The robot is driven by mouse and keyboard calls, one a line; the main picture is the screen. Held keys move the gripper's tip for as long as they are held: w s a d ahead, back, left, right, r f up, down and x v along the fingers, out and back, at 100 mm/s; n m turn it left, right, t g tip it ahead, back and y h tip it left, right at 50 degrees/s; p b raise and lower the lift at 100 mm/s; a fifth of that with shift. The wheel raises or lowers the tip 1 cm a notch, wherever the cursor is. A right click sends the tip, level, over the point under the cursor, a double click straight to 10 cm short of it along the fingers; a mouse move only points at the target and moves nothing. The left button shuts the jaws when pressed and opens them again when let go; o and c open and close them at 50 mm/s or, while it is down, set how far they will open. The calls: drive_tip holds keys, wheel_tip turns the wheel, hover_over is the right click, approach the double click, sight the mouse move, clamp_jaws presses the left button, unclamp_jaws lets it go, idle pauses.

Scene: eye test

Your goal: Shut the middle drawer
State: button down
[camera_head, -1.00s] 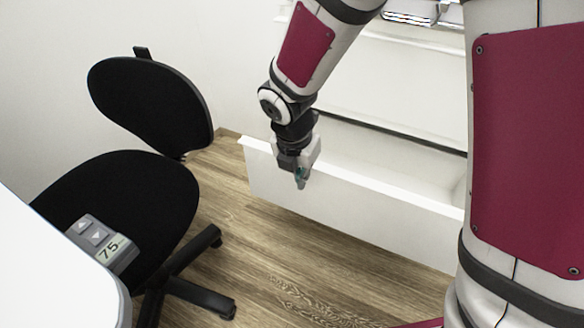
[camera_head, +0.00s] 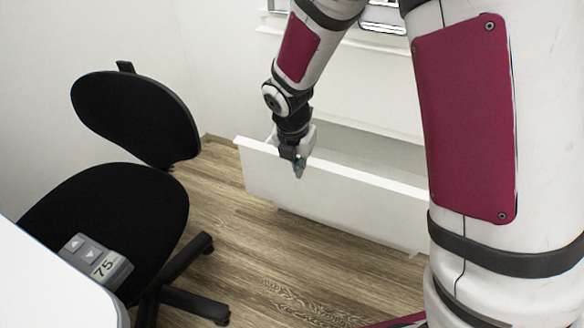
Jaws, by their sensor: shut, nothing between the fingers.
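The white drawer (camera_head: 340,196) is pulled out from the white cabinet (camera_head: 380,95), with its front panel facing the open floor. Part of its grey interior shows behind the panel, and its right end is hidden by my arm. Whether it is the middle one cannot be told, as other drawers are not clearly visible. My gripper (camera_head: 299,171) is shut and empty, pointing down at the upper part of the drawer front, left of its middle. It overlaps the panel in the picture; whether it touches cannot be told.
A black office chair (camera_head: 105,215) stands to the left of the drawer. Wood floor (camera_head: 290,265) is clear in front of the drawer.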

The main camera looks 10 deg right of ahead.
drive_tip(key=w+d+p, duration=0.6)
drive_tip(key=w+d, duration=0.1)
drive_tip(key=w, duration=0.3)
drive_tip(key=shift+w+p, duration=0.4)
drive_tip(key=shift+d, duration=0.1)
